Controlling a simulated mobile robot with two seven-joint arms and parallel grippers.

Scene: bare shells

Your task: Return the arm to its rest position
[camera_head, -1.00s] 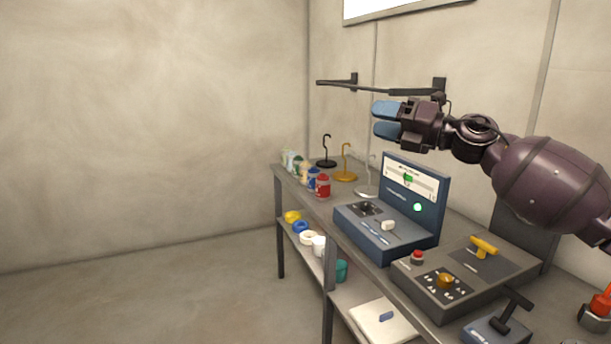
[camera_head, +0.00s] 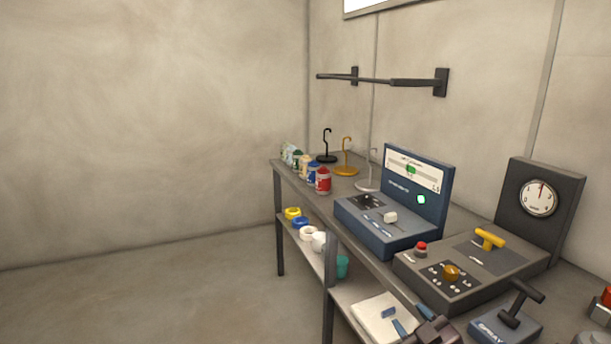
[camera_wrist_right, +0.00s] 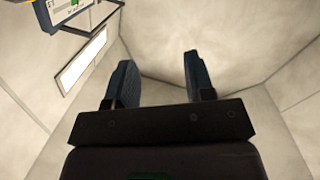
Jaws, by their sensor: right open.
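My right gripper (camera_head: 412,322) is low at the bottom of the head view, in front of the bench's front edge. Its dark body and blue fingers show there, partly cut off by the picture's edge. In the right wrist view the right gripper (camera_wrist_right: 158,82) has its two blue fingers apart with nothing between them. My left gripper is not in the head view.
The grey bench (camera_head: 300,200) runs along the right wall. It carries a blue console (camera_head: 385,235), a dark control box (camera_head: 470,270) with a gauge (camera_head: 538,198), a lever unit (camera_head: 505,325), cans and hook stands. A rail (camera_head: 380,80) is on the wall. Floor at left is clear.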

